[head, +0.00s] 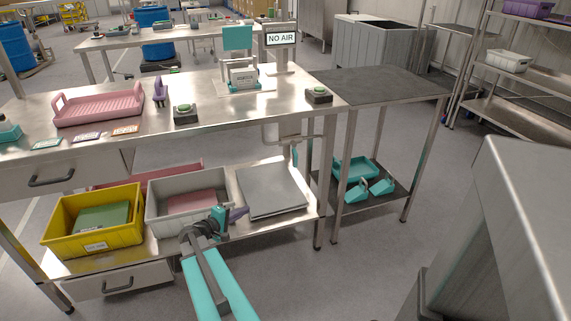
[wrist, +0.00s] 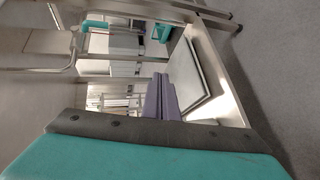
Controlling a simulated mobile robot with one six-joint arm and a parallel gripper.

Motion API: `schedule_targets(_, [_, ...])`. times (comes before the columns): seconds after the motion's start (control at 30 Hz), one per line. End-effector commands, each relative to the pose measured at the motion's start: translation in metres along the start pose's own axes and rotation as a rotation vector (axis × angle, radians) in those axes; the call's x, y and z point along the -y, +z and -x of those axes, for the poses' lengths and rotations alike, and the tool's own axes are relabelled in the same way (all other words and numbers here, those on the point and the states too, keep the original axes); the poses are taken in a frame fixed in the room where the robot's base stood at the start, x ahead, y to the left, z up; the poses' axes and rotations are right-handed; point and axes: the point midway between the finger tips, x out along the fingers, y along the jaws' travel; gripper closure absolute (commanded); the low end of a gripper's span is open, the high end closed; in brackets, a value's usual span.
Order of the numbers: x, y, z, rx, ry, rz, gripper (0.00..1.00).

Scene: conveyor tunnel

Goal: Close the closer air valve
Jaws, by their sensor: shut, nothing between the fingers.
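A pipe (head: 292,138) runs under the right end of the near steel workbench. A small teal lever (head: 294,154) hangs from it above the lower shelf; it looks like the closer air valve, and it points roughly downward. My gripper (head: 238,214) has purple fingers and is in front of the lower shelf, left of and nearer than the lever, apart from it. Its purple fingers (wrist: 160,98) also show in the wrist view, shut and empty. A sign (head: 281,39) on the bench reads "NO AIR".
The lower shelf holds a yellow bin (head: 60,240), a grey bin (head: 158,215) and a flat grey panel (head: 270,190). A side table (head: 380,85) stands at the right with a teal tray (head: 355,168) below. A large grey cabinet (head: 520,220) is at the right front. Floor between is clear.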

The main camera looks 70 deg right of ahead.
Motion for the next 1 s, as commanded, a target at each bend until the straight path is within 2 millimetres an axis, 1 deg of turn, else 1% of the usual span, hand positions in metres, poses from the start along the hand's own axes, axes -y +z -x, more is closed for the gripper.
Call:
schedule_targets(0.03, [-0.030,0.001,-0.014,0.007,0.051,-0.010,1.00])
schedule_targets(0.1, [-0.063,0.004,-0.028,0.010,0.116,-0.014,1.00])
schedule_targets(0.2, [-0.101,0.008,-0.042,0.014,0.190,-0.018,1.00])
schedule_targets(0.3, [-0.123,0.011,-0.051,0.016,0.237,-0.016,1.00])
schedule_targets(0.33, [-0.128,0.012,-0.052,0.017,0.247,-0.015,1.00])
schedule_targets(0.4, [-0.135,0.013,-0.054,0.017,0.260,-0.015,1.00])
schedule_targets(0.47, [-0.137,0.013,-0.055,0.017,0.266,-0.015,1.00])
schedule_targets(0.83, [-0.136,0.012,-0.055,0.016,0.264,-0.014,1.00])
schedule_targets(1.0, [-0.138,0.012,-0.064,0.017,0.264,-0.014,1.00])
